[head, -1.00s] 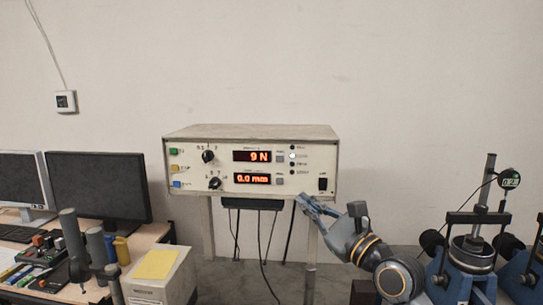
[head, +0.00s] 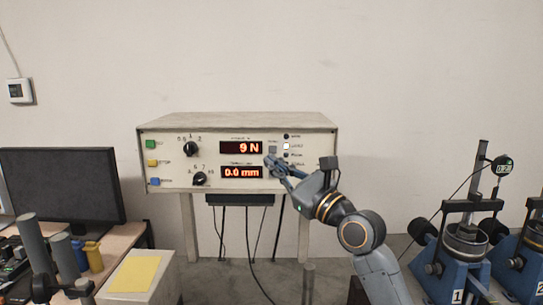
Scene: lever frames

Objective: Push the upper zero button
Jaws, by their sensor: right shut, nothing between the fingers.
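The control box (head: 225,192) faces me with an upper red display (head: 241,148) reading 9 N and a lower display (head: 241,172) reading 0.0 mm. The upper zero button (head: 272,150) is a small grey square just right of the upper display. My right gripper (head: 271,162) is shut and empty, its fingertips in front of the panel just below the upper zero button. I cannot tell whether the tips touch the panel. The fingers hide the lower grey button's place beside the lower display. My left gripper is not in view.
Green, yellow and blue buttons (head: 153,163) and two black knobs (head: 191,149) are on the panel's left. Several small round indicators (head: 286,136) are right of the upper button. A monitor (head: 62,187) stands left; blue lever frames (head: 462,250) stand right.

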